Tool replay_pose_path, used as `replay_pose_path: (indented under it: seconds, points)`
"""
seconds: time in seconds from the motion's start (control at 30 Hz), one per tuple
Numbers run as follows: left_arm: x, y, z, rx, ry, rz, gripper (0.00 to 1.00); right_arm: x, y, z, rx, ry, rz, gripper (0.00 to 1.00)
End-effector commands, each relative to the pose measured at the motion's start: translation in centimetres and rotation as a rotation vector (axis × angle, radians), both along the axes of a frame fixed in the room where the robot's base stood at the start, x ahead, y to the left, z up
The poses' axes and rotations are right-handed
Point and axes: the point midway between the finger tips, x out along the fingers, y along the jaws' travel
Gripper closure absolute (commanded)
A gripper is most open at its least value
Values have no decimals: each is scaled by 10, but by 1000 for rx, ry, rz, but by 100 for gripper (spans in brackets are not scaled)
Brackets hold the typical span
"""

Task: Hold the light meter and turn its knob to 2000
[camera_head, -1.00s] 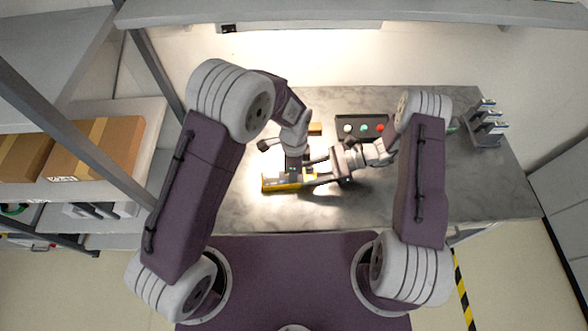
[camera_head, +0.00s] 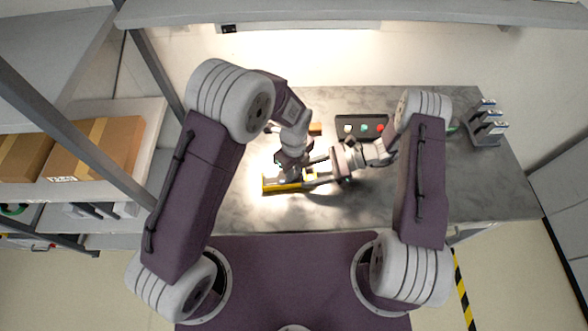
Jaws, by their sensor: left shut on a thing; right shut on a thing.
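The yellow light meter (camera_head: 272,183) lies on the grey marbled worktop near its front, in the middle of the head view. My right gripper (camera_head: 315,177) reaches in from the right and is shut on the meter's right part. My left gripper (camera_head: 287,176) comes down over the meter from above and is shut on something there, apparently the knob. The knob, its dial and its setting are hidden under my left gripper.
A dark box with coloured buttons (camera_head: 364,128) stands behind the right gripper. A rack with several small devices (camera_head: 487,126) is at the right end of the worktop (camera_head: 440,205). Shelves with cardboard boxes (camera_head: 95,150) stand at the left. The worktop's front is clear.

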Motion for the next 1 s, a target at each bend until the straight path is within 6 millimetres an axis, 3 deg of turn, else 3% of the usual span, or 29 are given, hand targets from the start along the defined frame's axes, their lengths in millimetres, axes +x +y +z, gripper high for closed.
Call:
replay_pose_path:
  seconds: [0.63,0.67,0.7,1.0]
  points:
    - [0,0,0,1,-1,-45,100,0,0,-1,-3,0,0,98]
    - [0,0,0,1,-1,-45,72,0,0,-1,-2,0,0,98]
    - [0,0,0,1,-1,-45,68,0,0,-1,-2,0,0,98]
    - [0,0,2,-1,-1,-45,68,0,0,0,-2,0,0,98]
